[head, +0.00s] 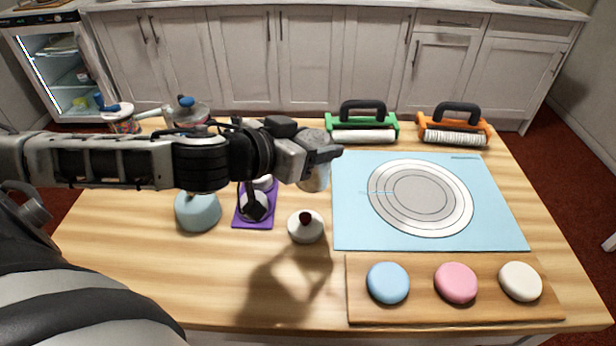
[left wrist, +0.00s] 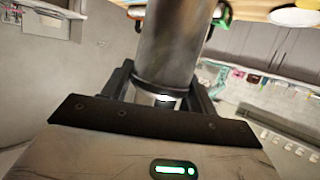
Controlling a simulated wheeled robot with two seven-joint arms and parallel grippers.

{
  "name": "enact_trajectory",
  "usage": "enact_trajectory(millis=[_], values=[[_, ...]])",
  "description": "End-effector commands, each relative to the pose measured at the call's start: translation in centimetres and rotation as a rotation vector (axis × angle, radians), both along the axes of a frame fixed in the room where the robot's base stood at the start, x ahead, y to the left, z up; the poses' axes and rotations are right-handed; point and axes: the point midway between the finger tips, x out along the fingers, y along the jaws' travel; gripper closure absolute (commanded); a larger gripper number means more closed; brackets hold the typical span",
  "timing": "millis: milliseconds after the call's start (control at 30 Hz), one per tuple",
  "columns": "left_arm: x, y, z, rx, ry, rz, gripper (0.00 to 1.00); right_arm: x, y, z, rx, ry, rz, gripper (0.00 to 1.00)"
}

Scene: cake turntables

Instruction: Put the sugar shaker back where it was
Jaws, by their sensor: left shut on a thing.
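My left gripper (head: 324,156) is shut on the sugar shaker (head: 315,179), a grey metallic cylinder. It holds the shaker above the table, left of the blue mat. In the left wrist view the shaker (left wrist: 176,45) fills the space between the fingers of the gripper (left wrist: 160,92). A small purple mat (head: 252,223) lies on the table to the left, with small round items on it, partly hidden by my arm. My right gripper is not in view.
A white cupcake with a dark red top (head: 306,229) stands near below the gripper. A blue round thing (head: 197,213) stands left of the purple mat. The blue mat (head: 350,215), a green-framed roller (head: 362,130), an orange one (head: 455,130) and a board (head: 420,309) lie right.

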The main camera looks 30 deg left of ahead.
Motion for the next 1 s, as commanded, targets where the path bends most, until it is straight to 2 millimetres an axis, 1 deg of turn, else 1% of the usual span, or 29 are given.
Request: enact_trajectory(millis=[33, 100, 200, 367, 467, 567, 633, 800, 833, 900, 1000], values=[[0.3, 1.1, -0.3, 0.013, -0.007, -0.010, 0.82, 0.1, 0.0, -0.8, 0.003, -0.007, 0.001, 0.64], [0.4, 2.0, 0.0, 0.005, -0.008, -0.021, 0.82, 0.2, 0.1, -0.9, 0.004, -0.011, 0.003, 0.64], [0.5, 2.8, 0.5, -0.004, -0.009, -0.026, 0.82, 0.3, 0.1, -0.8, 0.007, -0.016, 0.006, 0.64], [0.9, 3.6, 1.1, -0.017, -0.014, -0.022, 0.82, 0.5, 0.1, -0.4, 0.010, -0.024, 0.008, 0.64], [2.0, 4.1, 0.8, -0.027, -0.013, -0.018, 0.82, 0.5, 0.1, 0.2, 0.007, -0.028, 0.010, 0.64], [3.9, 5.1, 0.3, -0.031, -0.016, -0.014, 0.82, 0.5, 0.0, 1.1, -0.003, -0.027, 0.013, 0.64], [5.4, 5.6, -0.4, -0.030, -0.019, -0.018, 0.82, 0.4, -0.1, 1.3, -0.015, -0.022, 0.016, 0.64], [9.2, 7.5, -2.2, -0.024, -0.018, -0.021, 0.82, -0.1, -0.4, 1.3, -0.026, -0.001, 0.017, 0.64], [9.6, 7.7, -3.3, -0.024, -0.015, -0.022, 0.82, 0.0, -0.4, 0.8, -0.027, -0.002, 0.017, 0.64], [10.5, 8.1, -4.9, -0.022, -0.015, -0.023, 0.82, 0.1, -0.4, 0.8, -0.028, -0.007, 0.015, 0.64], [11.7, 8.8, -6.5, -0.020, -0.015, -0.023, 0.82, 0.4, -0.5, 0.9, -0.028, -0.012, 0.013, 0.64]])
